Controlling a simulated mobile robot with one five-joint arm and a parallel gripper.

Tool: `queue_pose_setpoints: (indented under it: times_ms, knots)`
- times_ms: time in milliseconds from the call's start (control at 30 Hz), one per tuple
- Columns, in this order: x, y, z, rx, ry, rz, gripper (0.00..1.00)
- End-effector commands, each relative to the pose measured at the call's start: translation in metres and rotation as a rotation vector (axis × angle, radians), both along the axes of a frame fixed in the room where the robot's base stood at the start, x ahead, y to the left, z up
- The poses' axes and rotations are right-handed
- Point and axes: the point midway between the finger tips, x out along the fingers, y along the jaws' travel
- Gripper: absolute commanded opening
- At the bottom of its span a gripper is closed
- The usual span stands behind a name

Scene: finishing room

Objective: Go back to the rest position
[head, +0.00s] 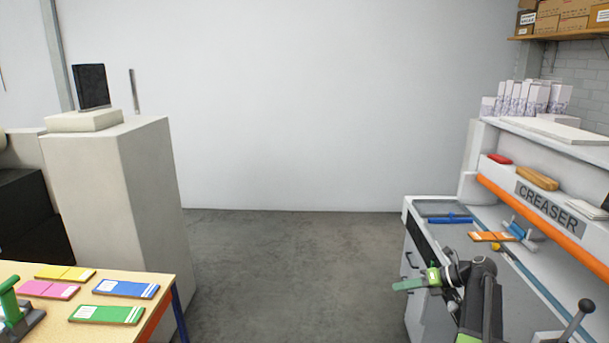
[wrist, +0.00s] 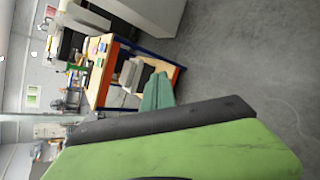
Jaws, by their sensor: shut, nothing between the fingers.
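My gripper (head: 408,284) shows at the lower right of the head view, with green fingers pointing left, in front of the creaser bench (head: 418,300). It is shut and empty. My dark arm reaches in from the lower right corner and covers part of the bench front.
A wooden table (head: 168,283) with coloured card packs (head: 105,314) stands at the lower left; it also shows in the wrist view (wrist: 102,82). A tall grey cabinet (head: 110,190) is behind it. An orange booklet (head: 491,237) lies on the creaser. The middle floor (head: 290,270) is clear.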

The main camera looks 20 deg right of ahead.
Motion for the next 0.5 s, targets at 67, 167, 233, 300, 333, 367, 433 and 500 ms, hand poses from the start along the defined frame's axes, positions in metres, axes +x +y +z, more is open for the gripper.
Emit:
queue_pose_setpoints:
  times_ms: [67,167,233,300,333,367,433,500]
  knots:
    - [0.018,0.075,-0.011,-0.074,-0.004,0.142,0.00]
    - [0.027,0.162,-0.028,-0.197,-0.037,0.343,0.00]
    - [0.024,0.222,-0.041,-0.297,-0.080,0.509,0.00]
    - [0.015,0.279,-0.055,-0.409,-0.141,0.695,0.00]
    - [0.009,0.302,-0.061,-0.459,-0.174,0.782,0.00]
    - [0.002,0.323,-0.067,-0.510,-0.210,0.871,0.00]
    - [-0.018,0.364,-0.080,-0.631,-0.307,1.090,0.00]
    - [-0.040,0.393,-0.092,-0.754,-0.422,1.332,0.00]
